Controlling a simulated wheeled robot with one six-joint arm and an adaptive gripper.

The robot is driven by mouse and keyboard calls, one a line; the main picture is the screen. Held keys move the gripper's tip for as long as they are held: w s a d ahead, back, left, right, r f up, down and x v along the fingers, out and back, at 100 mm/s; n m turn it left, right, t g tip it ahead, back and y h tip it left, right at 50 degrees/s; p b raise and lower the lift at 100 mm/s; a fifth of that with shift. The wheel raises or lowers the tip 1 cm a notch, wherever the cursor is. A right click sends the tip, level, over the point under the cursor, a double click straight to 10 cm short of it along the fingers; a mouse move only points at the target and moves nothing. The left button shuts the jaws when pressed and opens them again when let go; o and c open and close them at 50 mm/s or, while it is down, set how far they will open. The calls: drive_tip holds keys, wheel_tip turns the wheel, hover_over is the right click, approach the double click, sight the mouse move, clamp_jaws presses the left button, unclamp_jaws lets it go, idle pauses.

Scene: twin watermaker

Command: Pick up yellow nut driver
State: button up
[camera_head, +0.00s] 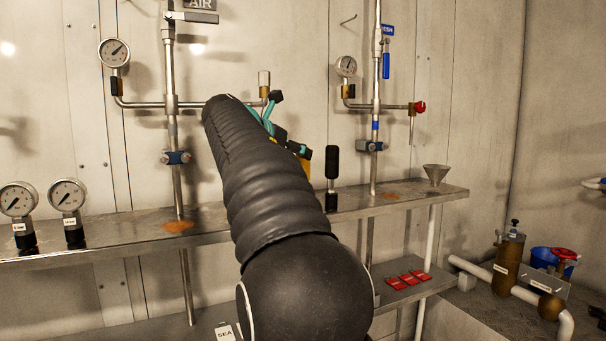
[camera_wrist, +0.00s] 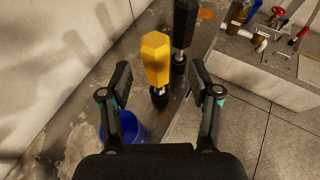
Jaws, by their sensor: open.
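The yellow nut driver (camera_wrist: 155,58) stands on the metal shelf, its faceted yellow handle up and its black lower part below. In the head view only a small yellow patch of it (camera_head: 305,167) shows behind my arm. My gripper (camera_wrist: 160,70) is open, with one finger to the left of the yellow handle and one to the right. I see a gap on both sides and no clear contact. In the head view my gripper (camera_head: 276,118) is mostly hidden by my arm.
A black-handled driver (camera_wrist: 185,25) stands just beyond the yellow one, and also shows in the head view (camera_head: 332,164). A blue cup (camera_wrist: 124,128) is by the left finger. A funnel (camera_head: 435,174) is at the shelf's right end. Pipes and gauges line the wall behind.

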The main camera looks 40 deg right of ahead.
drive_tip(key=shift+w+b+x, duration=0.15)
drive_tip(key=shift+b+x, duration=0.1)
drive_tip(key=shift+x, duration=1.05)
drive_tip(key=shift+w+b+x, duration=0.1)
drive_tip(key=shift+b+x, duration=0.15)
drive_tip(key=shift+x, duration=1.05)
drive_tip(key=shift+a+r, duration=0.1)
drive_tip(key=shift+r, duration=0.05)
clamp_jaws()
